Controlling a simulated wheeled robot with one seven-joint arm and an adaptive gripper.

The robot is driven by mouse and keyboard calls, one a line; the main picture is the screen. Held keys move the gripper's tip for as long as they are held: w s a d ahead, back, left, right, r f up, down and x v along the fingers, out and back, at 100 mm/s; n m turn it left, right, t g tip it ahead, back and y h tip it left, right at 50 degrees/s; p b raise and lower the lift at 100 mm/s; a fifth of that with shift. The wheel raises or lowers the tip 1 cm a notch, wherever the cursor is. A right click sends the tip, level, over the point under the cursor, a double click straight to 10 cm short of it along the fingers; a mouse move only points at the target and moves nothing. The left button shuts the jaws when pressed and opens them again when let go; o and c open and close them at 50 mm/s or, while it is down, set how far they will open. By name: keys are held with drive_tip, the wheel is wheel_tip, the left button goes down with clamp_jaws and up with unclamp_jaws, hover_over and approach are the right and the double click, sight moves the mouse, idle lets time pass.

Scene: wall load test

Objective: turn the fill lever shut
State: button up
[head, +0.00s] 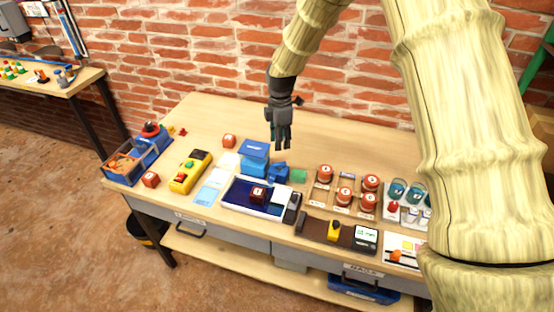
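I cannot identify the fill lever for certain in the head view. A small orange-red part (397,256) sits on a white plate at the front right of the workbench, too small to tell whether it is a lever. My gripper (280,146) is dark grey and points down above the middle of the bench, behind the blue boxes and well away from that part. Nothing shows between its fingers. They look close together, but their gap is too small to judge.
The workbench (200,118) holds a blue box (254,152), a yellow control box (190,171), a dark-blue tray (235,195), several red-topped weights (325,173) and teal cups (398,188). A blue tool tote (128,173) stands at the left end. The bench's back left is mostly clear. A brick wall (190,55) stands behind.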

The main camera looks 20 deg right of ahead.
sight(280, 163)
wheel_tip(280, 163, down, 10)
drive_tip(key=p, duration=0.3)
drive_tip(key=shift+s+p, duration=0.1)
drive_tip(key=shift+p, duration=0.25)
drive_tip(key=shift+c, duration=0.2)
clamp_jaws()
